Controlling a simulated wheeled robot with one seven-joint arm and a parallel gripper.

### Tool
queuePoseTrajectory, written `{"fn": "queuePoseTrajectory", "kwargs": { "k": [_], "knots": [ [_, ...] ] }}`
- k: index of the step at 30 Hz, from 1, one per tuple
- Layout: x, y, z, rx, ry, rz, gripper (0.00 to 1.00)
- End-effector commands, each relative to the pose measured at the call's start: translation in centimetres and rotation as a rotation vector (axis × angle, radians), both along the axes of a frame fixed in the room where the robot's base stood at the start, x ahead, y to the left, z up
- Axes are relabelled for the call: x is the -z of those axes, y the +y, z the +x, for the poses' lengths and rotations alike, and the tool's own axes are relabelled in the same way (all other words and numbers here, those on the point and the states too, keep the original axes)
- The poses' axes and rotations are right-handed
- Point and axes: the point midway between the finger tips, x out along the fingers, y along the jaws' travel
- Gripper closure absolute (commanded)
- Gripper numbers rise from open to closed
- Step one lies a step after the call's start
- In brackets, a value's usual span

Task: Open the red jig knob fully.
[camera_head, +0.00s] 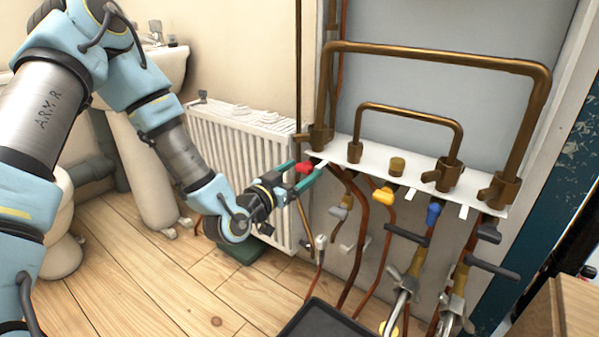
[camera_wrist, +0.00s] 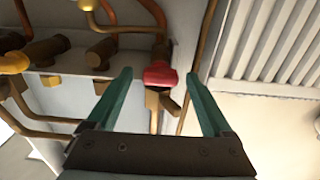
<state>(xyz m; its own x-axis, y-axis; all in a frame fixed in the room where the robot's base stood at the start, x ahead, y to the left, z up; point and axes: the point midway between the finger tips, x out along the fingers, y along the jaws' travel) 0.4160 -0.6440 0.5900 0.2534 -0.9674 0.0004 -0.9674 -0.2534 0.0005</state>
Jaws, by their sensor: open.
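The red jig knob (camera_head: 304,167) sits at the left end of the white plate, under the copper pipework. In the wrist view the red knob (camera_wrist: 160,77) lies between the two green fingers, nearer the right part of the gap's middle. My gripper (camera_head: 302,172) is open around the knob, with one finger on each side. In the wrist view my gripper (camera_wrist: 165,88) shows a visible gap between each finger and the knob. A brass-coloured body (camera_wrist: 157,98) shows just below the knob there.
The white plate (camera_head: 370,172) also carries a yellow knob (camera_head: 383,194) and a blue knob (camera_head: 433,212) to the right. Copper pipes (camera_head: 385,240) hang below it. A white radiator (camera_head: 240,145) stands close behind my gripper. A dark tray (camera_head: 325,322) lies at the bottom.

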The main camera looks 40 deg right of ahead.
Motion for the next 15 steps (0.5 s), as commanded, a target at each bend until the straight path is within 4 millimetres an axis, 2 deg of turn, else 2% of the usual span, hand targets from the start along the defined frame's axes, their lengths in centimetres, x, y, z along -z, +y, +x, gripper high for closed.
{"fn": "queuePoseTrajectory", "kwargs": {
  "k": [2,15],
  "knots": [
    [0.01,0.02,0.00,0.000,0.000,0.000,0.21],
    [0.02,0.05,0.02,0.000,0.000,0.000,0.70]
  ]
}}
